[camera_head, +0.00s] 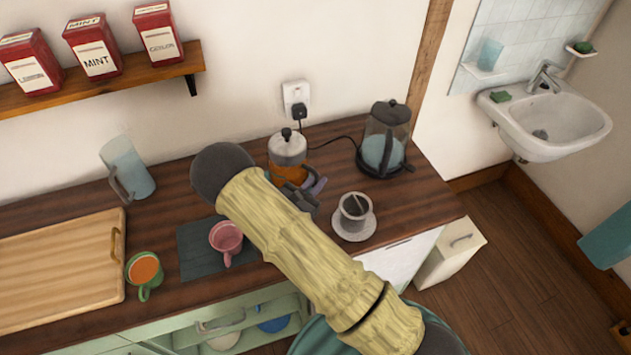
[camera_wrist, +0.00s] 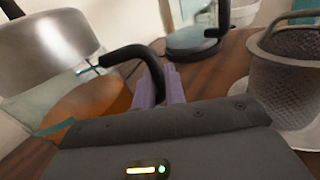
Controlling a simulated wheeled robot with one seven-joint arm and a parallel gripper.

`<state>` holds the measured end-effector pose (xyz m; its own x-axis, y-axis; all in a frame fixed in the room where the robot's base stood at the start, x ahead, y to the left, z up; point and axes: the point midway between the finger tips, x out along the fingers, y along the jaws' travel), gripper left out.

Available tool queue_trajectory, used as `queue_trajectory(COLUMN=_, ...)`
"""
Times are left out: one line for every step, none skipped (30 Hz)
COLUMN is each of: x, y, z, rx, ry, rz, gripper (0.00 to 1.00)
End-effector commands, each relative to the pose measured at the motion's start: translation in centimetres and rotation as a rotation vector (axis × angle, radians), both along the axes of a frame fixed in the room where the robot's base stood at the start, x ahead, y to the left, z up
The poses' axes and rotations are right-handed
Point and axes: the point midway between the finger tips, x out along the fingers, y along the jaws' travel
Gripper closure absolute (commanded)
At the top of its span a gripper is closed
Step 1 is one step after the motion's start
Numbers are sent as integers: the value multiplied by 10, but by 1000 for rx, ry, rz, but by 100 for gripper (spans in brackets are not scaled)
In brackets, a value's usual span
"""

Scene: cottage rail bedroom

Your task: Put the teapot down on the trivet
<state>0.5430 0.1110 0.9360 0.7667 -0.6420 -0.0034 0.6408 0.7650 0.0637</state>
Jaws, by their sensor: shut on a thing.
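The teapot (camera_head: 287,150) is glass with a silver upper part, a black knob and amber tea. It is at the back of the dark wood counter, just beyond my gripper (camera_head: 314,187). In the wrist view the teapot (camera_wrist: 55,50) fills the left side. My gripper (camera_wrist: 166,85) has purple fingers shut on its black handle (camera_wrist: 128,54). I cannot tell whether the pot's base touches the counter. No trivet can be made out for sure; a dark slate-like mat (camera_head: 195,248) lies left of my arm.
A pink mug (camera_head: 226,238) stands on the dark mat. A metal strainer cup (camera_head: 354,208) on a saucer is right of my gripper. An electric kettle (camera_head: 385,140) stands behind right. A glass jug (camera_head: 127,168), green mug (camera_head: 144,271) and wooden board (camera_head: 60,270) are left.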

Motion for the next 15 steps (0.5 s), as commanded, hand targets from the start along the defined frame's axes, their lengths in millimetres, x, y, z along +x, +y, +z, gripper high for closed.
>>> queue_trajectory(x=1, y=-1, z=-3, rx=1, ry=-7, rz=-1, gripper=100)
queue_trajectory(x=1, y=-1, z=-4, rx=1, ry=-7, rz=-2, gripper=100)
queue_trajectory(x=1, y=-1, z=-6, rx=1, ry=-7, rz=-2, gripper=100)
queue_trajectory(x=1, y=-1, z=-7, rx=1, ry=-6, rz=-2, gripper=100)
queue_trajectory(x=1, y=-1, z=-8, rx=1, ry=-6, rz=-2, gripper=100)
queue_trajectory(x=1, y=0, z=-9, rx=1, ry=-6, rz=0, gripper=100)
queue_trajectory(x=1, y=0, z=-9, rx=1, ry=-6, rz=1, gripper=100)
queue_trajectory(x=1, y=1, z=-10, rx=1, ry=-6, rz=1, gripper=100)
queue_trajectory(x=0, y=2, z=-10, rx=1, ry=-6, rz=3, gripper=100)
queue_trajectory(x=0, y=2, z=-10, rx=1, ry=-6, rz=3, gripper=100)
queue_trajectory(x=0, y=2, z=-10, rx=1, ry=-6, rz=4, gripper=100)
queue_trajectory(x=0, y=2, z=-10, rx=1, ry=-6, rz=4, gripper=100)
queue_trajectory(x=0, y=3, z=-10, rx=1, ry=-7, rz=5, gripper=100)
queue_trajectory(x=0, y=3, z=-10, rx=1, ry=-7, rz=5, gripper=100)
queue_trajectory(x=0, y=3, z=-10, rx=1, ry=-7, rz=6, gripper=100)
